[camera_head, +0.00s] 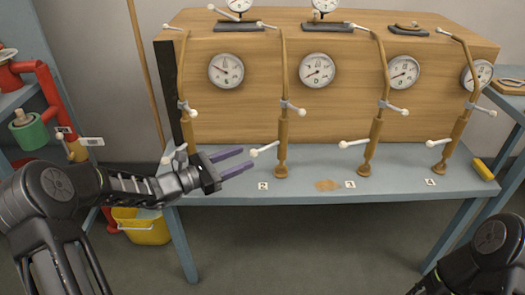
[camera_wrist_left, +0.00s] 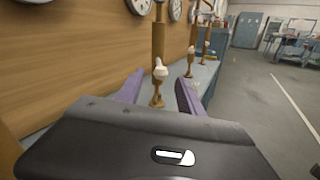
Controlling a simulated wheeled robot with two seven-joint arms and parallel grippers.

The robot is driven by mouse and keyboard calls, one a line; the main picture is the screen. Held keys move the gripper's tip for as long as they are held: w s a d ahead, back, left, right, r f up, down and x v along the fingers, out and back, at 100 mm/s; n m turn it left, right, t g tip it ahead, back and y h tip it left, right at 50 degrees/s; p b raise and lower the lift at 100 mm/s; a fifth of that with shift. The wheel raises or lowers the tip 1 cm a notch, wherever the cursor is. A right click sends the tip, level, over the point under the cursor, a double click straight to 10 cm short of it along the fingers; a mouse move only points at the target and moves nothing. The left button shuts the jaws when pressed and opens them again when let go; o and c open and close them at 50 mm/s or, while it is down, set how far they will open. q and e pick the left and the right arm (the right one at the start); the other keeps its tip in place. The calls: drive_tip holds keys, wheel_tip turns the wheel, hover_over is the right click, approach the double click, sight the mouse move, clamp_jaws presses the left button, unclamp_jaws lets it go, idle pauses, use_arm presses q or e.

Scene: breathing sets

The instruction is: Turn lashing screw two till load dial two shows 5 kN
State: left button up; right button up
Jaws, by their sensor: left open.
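Lashing screw two (camera_head: 283,135) is a brown upright turnbuckle behind the label 2 (camera_head: 263,186). Its white-knobbed bar (camera_head: 266,148) points left toward my left gripper. My left gripper (camera_head: 247,158) is open and empty, its two purple fingers pointing at the screw. In the left wrist view the screw's foot (camera_wrist_left: 157,101) and a white knob (camera_wrist_left: 161,71) appear between the fingers, ahead of them; contact cannot be told. The dial right of the screw, apparently load dial two (camera_head: 317,70), is white with a dark needle; its figures are too small to read. My right gripper is out of view.
Screw three (camera_head: 375,140) and screw four (camera_head: 455,140) stand to the right, with bars sticking out left. The wooden box (camera_head: 345,110) stands behind. The blue-grey bench (camera_head: 330,195) has a brown stain (camera_head: 327,185). A yellow bucket (camera_head: 140,228) is below.

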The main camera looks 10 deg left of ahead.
sight(258, 153)
use_arm(q)
drive_tip(key=shift+w+d, duration=0.1)
drive_tip(key=x, duration=0.7)
drive_tip(key=shift+w+d+f+b, duration=0.15)
drive_tip(key=shift+w+d+b, duration=0.1)
drive_tip(key=shift+b, duration=0.1)
clamp_jaws()
idle(1.1)
